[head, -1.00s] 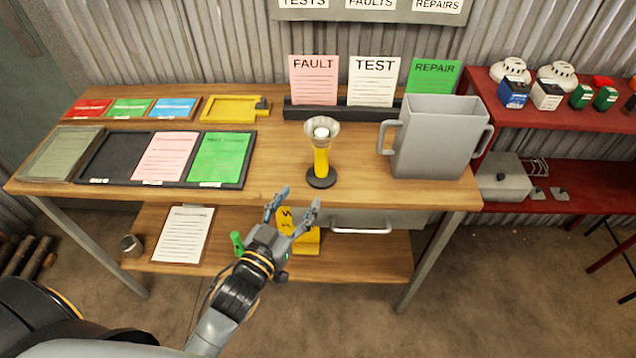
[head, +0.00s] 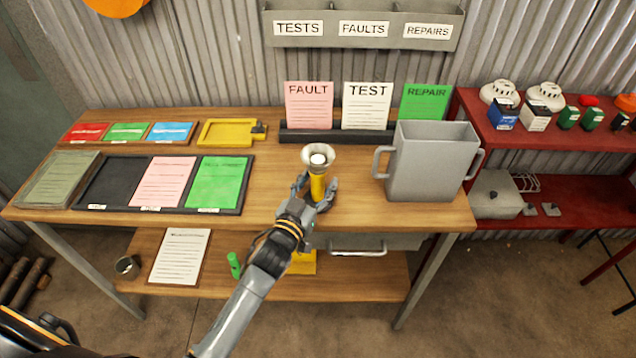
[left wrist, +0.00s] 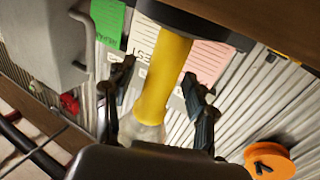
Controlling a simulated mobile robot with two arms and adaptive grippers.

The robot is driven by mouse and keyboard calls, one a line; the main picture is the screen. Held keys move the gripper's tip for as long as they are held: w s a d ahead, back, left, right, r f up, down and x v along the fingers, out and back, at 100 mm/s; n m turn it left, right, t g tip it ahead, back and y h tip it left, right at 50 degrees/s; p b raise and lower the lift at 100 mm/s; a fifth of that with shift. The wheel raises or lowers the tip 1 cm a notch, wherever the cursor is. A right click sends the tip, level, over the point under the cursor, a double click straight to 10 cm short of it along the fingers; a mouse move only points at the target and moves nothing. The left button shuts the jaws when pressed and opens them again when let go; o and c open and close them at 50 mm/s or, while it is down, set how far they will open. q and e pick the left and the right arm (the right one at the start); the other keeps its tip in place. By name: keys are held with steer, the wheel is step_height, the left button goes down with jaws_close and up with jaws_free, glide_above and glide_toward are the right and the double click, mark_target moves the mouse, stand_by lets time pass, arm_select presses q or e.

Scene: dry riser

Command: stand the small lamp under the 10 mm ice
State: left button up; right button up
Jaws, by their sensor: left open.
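The small lamp (head: 318,185) has a yellow stem, a silver cup-shaped head with a white bulb and a dark round base. It stands upright on the wooden bench near the front edge, left of the grey two-handled jug. My left gripper (head: 316,192) is open, with one finger on each side of the lamp's stem. In the left wrist view the yellow stem (left wrist: 163,80) runs between the two spread fingers (left wrist: 160,100), with gaps visible on both sides. The dark base shows at the top there. I cannot make out any ice. My right gripper is not in view.
The grey jug (head: 428,165) stands close to the right of the lamp. Behind it a dark rack (head: 335,135) holds FAULT, TEST and REPAIR cards. A black tray (head: 108,182) with sheets lies left. A red shelf (head: 470,105) stands right.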

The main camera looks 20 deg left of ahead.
arm_select(q)
steer(key=shift+w, duration=0.2)
steer(key=shift+c, duration=1.2)
jaws_close()
steer(key=shift+r, duration=0.1)
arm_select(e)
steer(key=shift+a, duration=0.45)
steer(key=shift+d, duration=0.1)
